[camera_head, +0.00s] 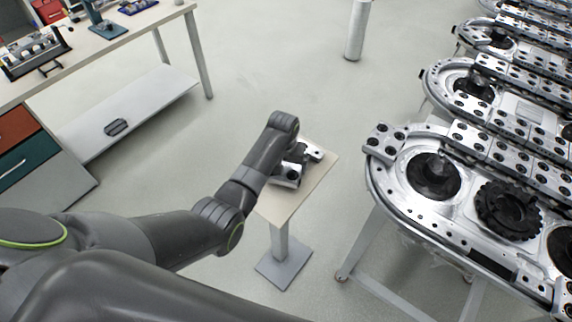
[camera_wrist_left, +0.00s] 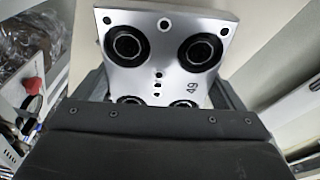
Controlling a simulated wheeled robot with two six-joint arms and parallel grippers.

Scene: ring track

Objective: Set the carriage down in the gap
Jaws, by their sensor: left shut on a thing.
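My left gripper (camera_head: 294,160) is over the small stand and shut on a silver carriage (camera_head: 287,175); my wrist partly hides both. In the left wrist view the carriage (camera_wrist_left: 165,72) is a metal plate with dark round rollers, small holes and a marking that looks like 49. I cannot tell whether it touches the stand top. The ring track (camera_head: 381,198) is at the right, apart from the gripper. A carriage (camera_head: 384,139) sits at its near left bend, and a row of carriages (camera_head: 480,141) runs to the right. Bare rail shows between them. My right gripper is not in view.
The small stand (camera_head: 318,184) has a pale top on one post. More ring tracks (camera_head: 432,79) line the right side. A workbench (camera_head: 127,37) with a lower shelf stands at the left. A white post (camera_head: 357,30) rises at the back. Floor between stand and track is clear.

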